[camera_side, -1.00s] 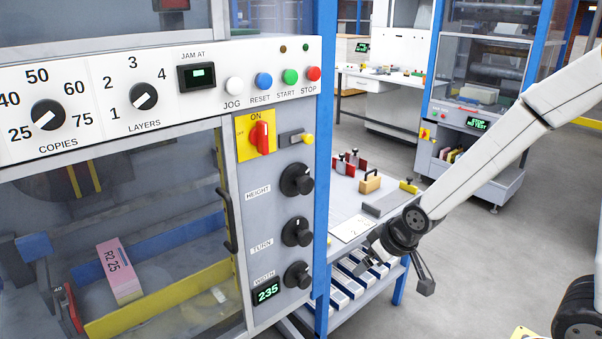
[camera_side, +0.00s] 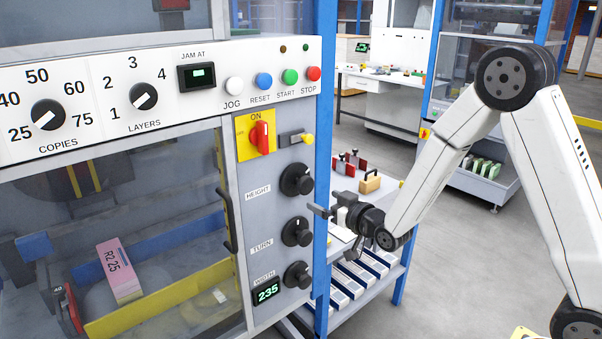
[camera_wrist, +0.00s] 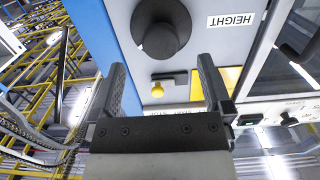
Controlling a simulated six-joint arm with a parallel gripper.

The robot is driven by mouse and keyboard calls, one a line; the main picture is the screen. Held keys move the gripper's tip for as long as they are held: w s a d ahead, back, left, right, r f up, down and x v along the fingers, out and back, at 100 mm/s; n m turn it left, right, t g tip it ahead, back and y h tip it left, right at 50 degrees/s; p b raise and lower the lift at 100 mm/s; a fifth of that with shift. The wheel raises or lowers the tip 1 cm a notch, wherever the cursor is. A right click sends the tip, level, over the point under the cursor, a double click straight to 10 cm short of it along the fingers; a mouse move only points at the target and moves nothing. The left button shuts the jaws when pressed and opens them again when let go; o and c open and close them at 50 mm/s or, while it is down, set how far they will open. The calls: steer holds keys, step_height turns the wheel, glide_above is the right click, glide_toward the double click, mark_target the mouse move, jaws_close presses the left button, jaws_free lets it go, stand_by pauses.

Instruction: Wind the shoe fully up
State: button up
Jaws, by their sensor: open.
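The black HEIGHT knob (camera_side: 297,180) is on the grey panel, above the black TURN knob (camera_side: 297,231) and WIDTH knob (camera_side: 298,275). My gripper (camera_side: 327,206) is open and empty, to the right of the panel, a little below the HEIGHT knob's level. In the wrist view, which is upside down, a black knob (camera_wrist: 160,38) beside the HEIGHT label shows beyond and between my open fingers (camera_wrist: 163,78), apart from them. I cannot tell which part behind the window is the shoe.
A yellow button (camera_side: 307,138) and red ON switch (camera_side: 260,134) sit above the knobs. A black door handle (camera_side: 227,221) is left of them. A blue post (camera_side: 324,110) edges the panel. A pink bundle (camera_side: 119,272) lies behind the window.

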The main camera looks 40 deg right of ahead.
mark_target(308, 188)
steer(key=shift+w+r+t, duration=0.2)
steer(key=shift+r+t, duration=0.1)
steer(key=shift+t, duration=0.1)
steer(key=shift+w, duration=0.1)
steer(key=shift+w, duration=3.8)
steer(key=c, duration=1.2)
